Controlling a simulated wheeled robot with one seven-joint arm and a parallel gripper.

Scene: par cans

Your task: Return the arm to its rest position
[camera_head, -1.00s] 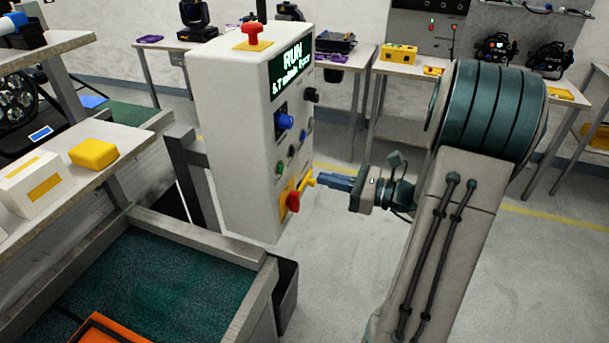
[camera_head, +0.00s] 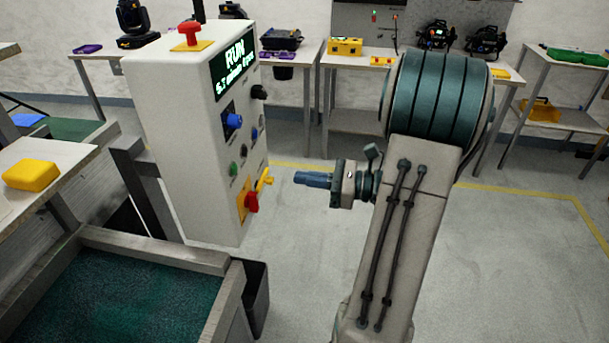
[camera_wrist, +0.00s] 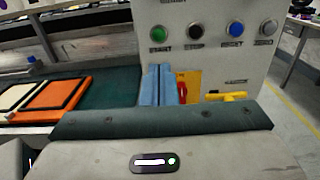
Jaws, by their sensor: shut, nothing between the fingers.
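My gripper (camera_head: 312,180) is shut and empty, its blue fingers pointing left toward the control box (camera_head: 190,130). In the head view a gap shows between the fingertips and the red and yellow rotary switch (camera_head: 252,200) low on the box. In the wrist view the shut blue fingers (camera_wrist: 159,88) stand in front of the box's yellow plate, with the red knob (camera_wrist: 182,93) just right of them. The box's screen reads RUN. A red mushroom button (camera_head: 189,32) tops the box. The buttons on its face are in view.
A bin with a green floor (camera_head: 110,305) and a grey rim lies below the box. Orange-framed panels (camera_wrist: 55,95) show in the wrist view. A yellow block (camera_head: 32,174) sits on the left shelf. Tables stand along the back wall. The floor at right (camera_head: 510,260) is clear.

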